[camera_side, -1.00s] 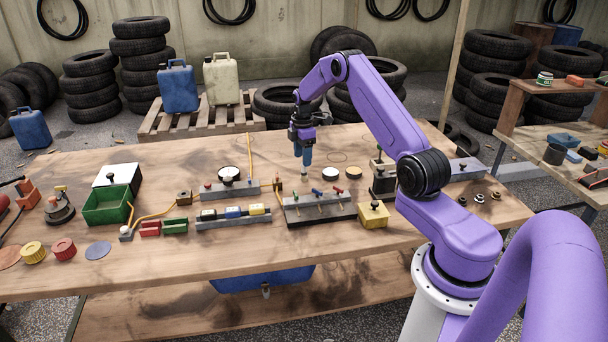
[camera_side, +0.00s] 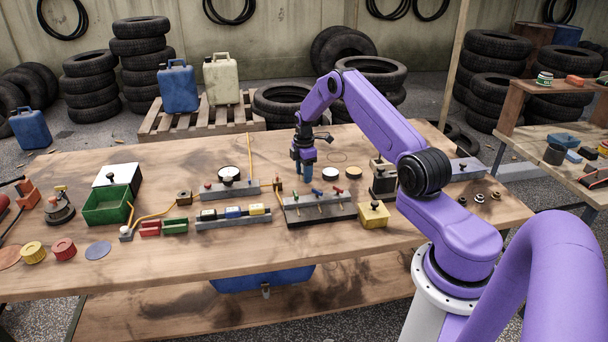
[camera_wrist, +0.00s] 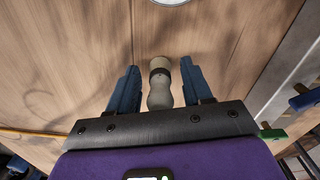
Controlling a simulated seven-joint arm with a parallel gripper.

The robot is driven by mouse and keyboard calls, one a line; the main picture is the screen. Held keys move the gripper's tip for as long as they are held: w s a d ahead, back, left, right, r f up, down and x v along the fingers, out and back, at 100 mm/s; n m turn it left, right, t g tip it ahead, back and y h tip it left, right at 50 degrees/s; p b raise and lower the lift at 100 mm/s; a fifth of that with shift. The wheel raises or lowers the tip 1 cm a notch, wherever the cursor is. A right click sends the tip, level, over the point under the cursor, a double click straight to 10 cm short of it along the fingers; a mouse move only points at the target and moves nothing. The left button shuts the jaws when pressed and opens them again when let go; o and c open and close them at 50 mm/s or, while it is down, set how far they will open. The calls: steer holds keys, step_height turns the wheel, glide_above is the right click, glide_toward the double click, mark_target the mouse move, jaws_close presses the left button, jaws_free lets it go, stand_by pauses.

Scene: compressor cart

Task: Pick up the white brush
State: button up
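The brush (camera_wrist: 160,92) shows in the wrist view as a pale, off-white body with a rounded end and a dark band. It is between the two blue fingers of my gripper (camera_wrist: 160,74), with a visible gap on each side. My gripper is open and neither finger appears to touch the brush. In the side view my gripper (camera_side: 305,170) points down low over the wooden table (camera_side: 350,255), and the brush cannot be made out there.
A dark rack (camera_side: 320,213) with red, blue and green handles stands just in front of my gripper. A grey rail block (camera_side: 232,190) is to the left. Two round tins (camera_side: 331,174) and (camera_side: 353,174) sit to the right, near a yellow box (camera_side: 373,217).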

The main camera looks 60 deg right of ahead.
jaws_close()
steer(key=shift+r, duration=0.15)
steer(key=shift+r, duration=0.65)
steer(key=s+a+r, duration=0.7)
steer(key=s+r, duration=0.4)
steer(key=s, duration=0.1)
steer(key=shift+r, duration=0.25)
